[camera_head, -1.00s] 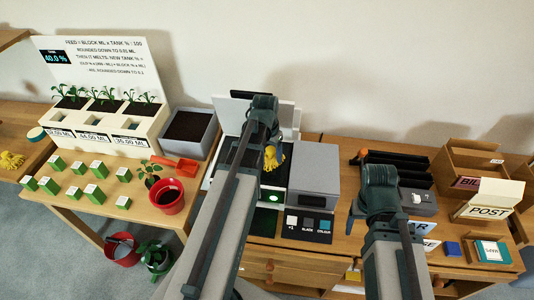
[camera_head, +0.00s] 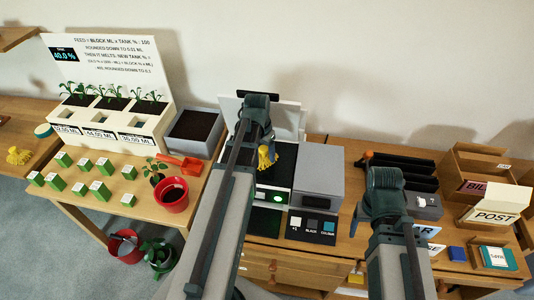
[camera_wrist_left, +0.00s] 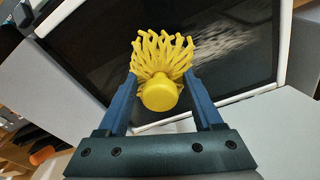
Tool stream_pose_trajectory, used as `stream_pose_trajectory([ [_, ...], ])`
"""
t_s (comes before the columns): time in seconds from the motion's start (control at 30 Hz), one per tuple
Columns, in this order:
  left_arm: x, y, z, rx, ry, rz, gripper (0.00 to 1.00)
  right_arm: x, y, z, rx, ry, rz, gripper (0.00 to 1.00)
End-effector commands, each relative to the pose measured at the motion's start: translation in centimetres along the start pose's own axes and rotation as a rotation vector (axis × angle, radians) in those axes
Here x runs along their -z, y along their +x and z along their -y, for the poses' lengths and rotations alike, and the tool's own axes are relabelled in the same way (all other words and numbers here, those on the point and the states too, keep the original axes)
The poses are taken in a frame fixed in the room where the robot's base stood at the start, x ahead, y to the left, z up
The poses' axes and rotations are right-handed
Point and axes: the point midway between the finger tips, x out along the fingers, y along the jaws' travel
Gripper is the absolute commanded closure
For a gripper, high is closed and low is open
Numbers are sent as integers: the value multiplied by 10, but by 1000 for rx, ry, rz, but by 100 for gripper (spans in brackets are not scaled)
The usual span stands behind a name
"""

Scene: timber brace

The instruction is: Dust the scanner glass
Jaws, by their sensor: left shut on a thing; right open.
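My left gripper (camera_head: 262,140) is shut on a yellow duster (camera_head: 267,158) with stringy strands. In the left wrist view the duster (camera_wrist_left: 160,88) sits between the blue fingers (camera_wrist_left: 160,98), strands pointing at the dark scanner glass (camera_wrist_left: 100,50). The glass has a pale, streaky dust patch (camera_wrist_left: 228,45) right of the strands. I cannot tell whether the strands touch the glass. In the head view the glass (camera_head: 286,160) is partly hidden by my left arm, and the white lid (camera_head: 288,118) stands raised behind. My right gripper (camera_head: 372,222) is open and empty, over the desk right of the scanner.
A grey box (camera_head: 320,185) and a button panel (camera_head: 311,226) are at the scanner's right and front. Black trays (camera_head: 400,172), an open box and a POST box (camera_head: 494,212) stand further right. Plants, green blocks and a red pot (camera_head: 171,194) fill the left table.

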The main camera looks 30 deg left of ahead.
Motion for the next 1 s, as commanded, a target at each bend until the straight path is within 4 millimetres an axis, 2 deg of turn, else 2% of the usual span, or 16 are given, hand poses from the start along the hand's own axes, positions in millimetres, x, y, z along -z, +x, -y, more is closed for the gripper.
stream_pose_trajectory([
  [0.5,-13,-4,33,0,-2,-1,100,0,-2,0,0,0,0,27],
  [0.77,-14,-4,36,0,-1,-1,100,0,-2,0,0,0,0,27],
  [1.0,-20,-4,50,0,-2,-2,100,0,-1,0,0,0,0,27],
])
